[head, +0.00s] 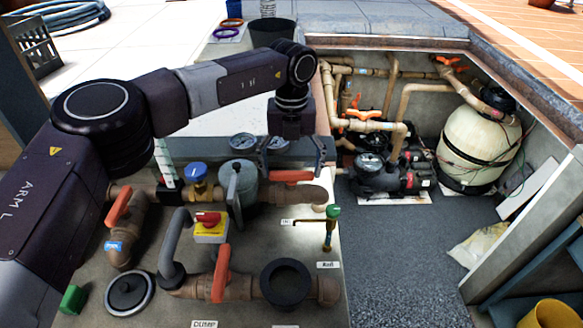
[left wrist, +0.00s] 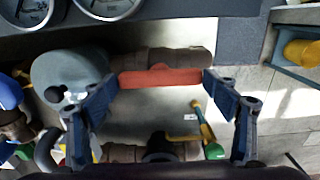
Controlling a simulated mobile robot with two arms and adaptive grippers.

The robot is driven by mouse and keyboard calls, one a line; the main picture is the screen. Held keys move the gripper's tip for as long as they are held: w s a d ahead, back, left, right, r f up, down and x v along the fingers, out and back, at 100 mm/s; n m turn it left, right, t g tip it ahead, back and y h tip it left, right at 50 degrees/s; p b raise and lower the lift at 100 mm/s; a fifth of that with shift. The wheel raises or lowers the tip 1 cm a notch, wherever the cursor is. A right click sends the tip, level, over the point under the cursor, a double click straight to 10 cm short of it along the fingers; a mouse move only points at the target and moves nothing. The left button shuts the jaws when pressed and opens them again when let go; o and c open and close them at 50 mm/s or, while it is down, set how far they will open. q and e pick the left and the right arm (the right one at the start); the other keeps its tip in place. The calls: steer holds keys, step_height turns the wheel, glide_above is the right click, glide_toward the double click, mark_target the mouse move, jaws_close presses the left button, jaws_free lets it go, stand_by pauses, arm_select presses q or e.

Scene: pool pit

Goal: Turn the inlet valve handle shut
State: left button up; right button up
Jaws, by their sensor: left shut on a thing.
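A pipe valve with an orange lever handle (head: 291,177) sits on the panel, on the brown pipe right of the grey round housing (head: 238,180). The handle lies crosswise, along the pipe, and also shows in the left wrist view (left wrist: 160,77). My left gripper (head: 293,170) is above this valve, shut on the handle, one fingertip at each end of it. I cannot read a label marking this valve as the inlet. Two other orange handles stand on the panel, one at left (head: 118,207) beside a blue tag and one at lower middle (head: 222,273). My right gripper is out of view.
Gauges (head: 243,142) stand just behind the gripped handle. A green-handled tap (head: 332,212) is to its right, a red and yellow switch (head: 211,226) and blue-capped valve (head: 196,172) to its left. The pit floor (head: 395,240) is mostly clear.

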arm_select(q)
steer(key=m+b, duration=0.2)
steer(key=m, duration=0.1)
steer(key=shift+f+m, duration=0.1)
steer(key=shift+m, duration=0.2)
steer(key=m+b, duration=0.1)
steer(key=m, duration=0.9)
steer(key=shift+r+m, duration=0.2)
steer(key=shift+m, duration=2)
steer(key=o, duration=1.2)
steer(key=shift+c, duration=0.2)
